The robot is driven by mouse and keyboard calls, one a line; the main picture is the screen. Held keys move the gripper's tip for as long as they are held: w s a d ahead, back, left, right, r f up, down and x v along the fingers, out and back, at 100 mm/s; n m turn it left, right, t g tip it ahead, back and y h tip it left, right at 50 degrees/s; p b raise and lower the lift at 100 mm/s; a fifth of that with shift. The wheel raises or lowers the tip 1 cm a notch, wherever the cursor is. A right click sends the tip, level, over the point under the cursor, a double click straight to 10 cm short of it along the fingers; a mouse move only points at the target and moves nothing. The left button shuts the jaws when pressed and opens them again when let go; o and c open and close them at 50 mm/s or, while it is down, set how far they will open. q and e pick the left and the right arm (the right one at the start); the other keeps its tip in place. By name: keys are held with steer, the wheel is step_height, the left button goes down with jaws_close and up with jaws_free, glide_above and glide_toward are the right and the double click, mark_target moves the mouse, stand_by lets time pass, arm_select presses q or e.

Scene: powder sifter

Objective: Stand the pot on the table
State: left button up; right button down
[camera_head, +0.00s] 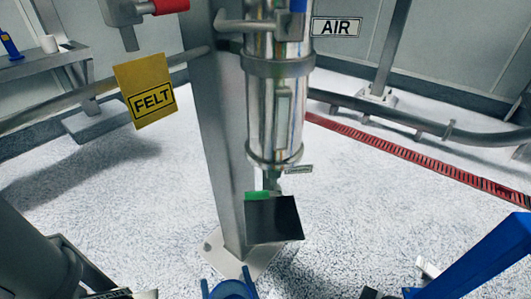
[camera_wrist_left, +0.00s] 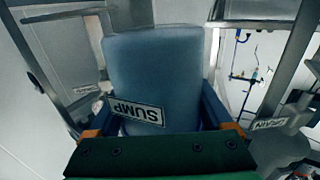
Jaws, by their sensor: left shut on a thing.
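The pot (camera_wrist_left: 155,62) is a blue-grey rounded vessel with a white SUMP label, which reads upside down in the left wrist view. My left gripper (camera_wrist_left: 160,112) is shut on it, with a blue finger and orange pad on each side. In the head view my left gripper (camera_head: 228,282) is at the bottom edge, two blue prongs beside a rounded blue form, mostly cut off. A grey table (camera_head: 38,64) stands at the upper left, well apart from the gripper. My right gripper cannot be made out.
A metal sifter cylinder (camera_head: 279,110) hangs on a grey post (camera_head: 222,150) ahead. A dark plate with a green edge (camera_head: 273,220) is below its outlet. A yellow FELT sign (camera_head: 147,90) hangs left. A blue bottle (camera_head: 10,44) and white cup (camera_head: 50,43) occupy the table.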

arm_select(q)
steer(key=shift+w+d+r+m+t+h, duration=0.1)
steer(key=shift+w+r+m+t+h, duration=0.2)
steer(key=shift+w+r+m+h, duration=0.6)
step_height(320, 180, up, 6)
steer(key=w+m+h, duration=0.1)
steer(key=m+h, duration=0.1)
steer(key=h, duration=0.2)
steer(key=shift+w+d, duration=0.2)
